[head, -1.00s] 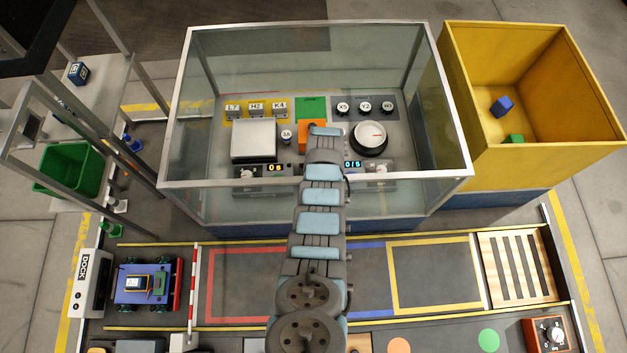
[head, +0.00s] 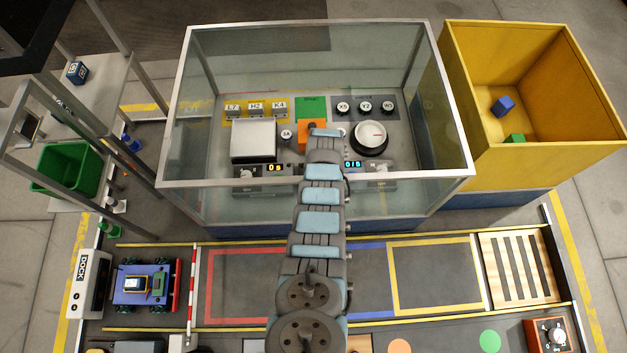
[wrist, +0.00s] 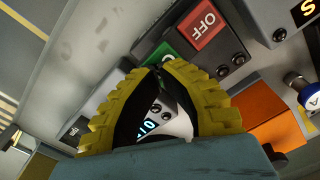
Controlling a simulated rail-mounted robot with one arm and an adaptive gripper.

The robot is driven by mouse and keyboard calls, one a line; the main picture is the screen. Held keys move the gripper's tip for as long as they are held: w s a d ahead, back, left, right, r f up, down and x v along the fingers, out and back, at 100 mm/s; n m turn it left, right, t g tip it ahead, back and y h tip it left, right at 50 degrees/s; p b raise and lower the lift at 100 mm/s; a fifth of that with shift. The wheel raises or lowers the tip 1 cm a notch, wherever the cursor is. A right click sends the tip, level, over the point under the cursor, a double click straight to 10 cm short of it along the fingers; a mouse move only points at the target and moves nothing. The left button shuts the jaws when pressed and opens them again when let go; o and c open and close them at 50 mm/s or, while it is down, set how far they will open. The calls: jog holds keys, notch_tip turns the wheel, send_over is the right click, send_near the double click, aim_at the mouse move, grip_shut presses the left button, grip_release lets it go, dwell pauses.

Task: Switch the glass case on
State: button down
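The glass case (head: 316,183) stands at the back middle in the head view, a metal-framed glass box around a control panel. My arm reaches over its front frame in that view, and my gripper is hidden there. In the wrist view my gripper (wrist: 160,70) has yellow ridged fingers curved together, with tips that look closed on nothing. Just beyond the tips is a switch with a red OFF part (wrist: 197,26) and a green part (wrist: 160,58). The fingers partly cover the green part; I cannot tell whether they touch it. The switch is not visible in the head view.
An orange block (head: 309,143), a white dial (head: 370,136), a silver box (head: 254,139) and lit displays (head: 352,164) are on the panel. A yellow bin (head: 540,140) is right of the case. A small wheeled vehicle (head: 143,273) sits on the track at left.

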jog(key=shift+f+b, duration=0.65)
jog(key=shift+f, duration=0.25)
dwell(0.6)
jog(key=shift+r+p, duration=3.35)
jog(key=shift+r, duration=0.2)
